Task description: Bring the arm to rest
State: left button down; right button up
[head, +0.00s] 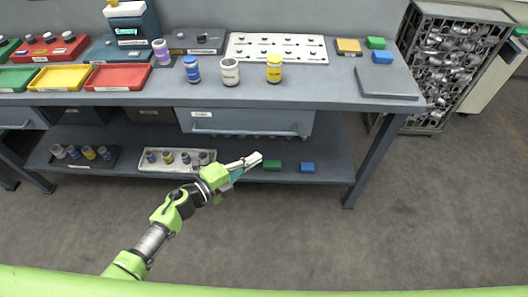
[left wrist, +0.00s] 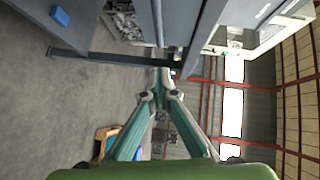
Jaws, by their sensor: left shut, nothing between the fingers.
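My left arm (head: 155,235) comes in from the lower left in the head view, in front of the workbench. Its left gripper (head: 256,159) is shut and empty, pointing right and slightly up in front of the bench's lower shelf. In the left wrist view the gripper (left wrist: 163,75) shows its two fingers meeting at the tips with nothing between them. My right gripper shows in neither view.
The workbench (head: 200,97) carries trays, jars and a white pegboard (head: 277,48). Its lower shelf (head: 330,150) holds a green block (head: 272,165), a blue block (head: 307,168) and racks of jars. A metal parts cage (head: 440,65) stands at right. The floor in front is clear.

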pick_arm(q)
jog(key=s+a+f+n+y, duration=0.3)
jog(key=s+a+f+n, duration=0.15)
jog(key=f, duration=0.45)
jog(key=s+a+f+n+g+y, duration=0.1)
jog(key=s+a+f+n+y, duration=0.3)
jog(key=f, duration=0.4)
jog(key=s+a+f+n+y, duration=0.2)
jog(key=s+a+f+n, duration=0.3)
jog(key=f, duration=0.4)
jog(key=s+a+f+n+g+y, duration=0.1)
jog(key=s+f+n+g, duration=0.2)
jog(key=s, duration=0.8)
jog(key=s+a+f+n+g+y, duration=0.1)
jog(key=s+a+f+n+g, duration=0.1)
jog(key=s+f, duration=0.5)
jog(key=s+a+f+n+g, duration=0.1)
jog(key=s+f+n+g, duration=0.3)
jog(key=s, duration=1.3)
notch_tip(320, 180, down, 2)
jog(key=shift+a+f+n+y, duration=0.1)
jog(key=shift+a+n+y, duration=0.2)
jog(key=shift+n+y, duration=0.1)
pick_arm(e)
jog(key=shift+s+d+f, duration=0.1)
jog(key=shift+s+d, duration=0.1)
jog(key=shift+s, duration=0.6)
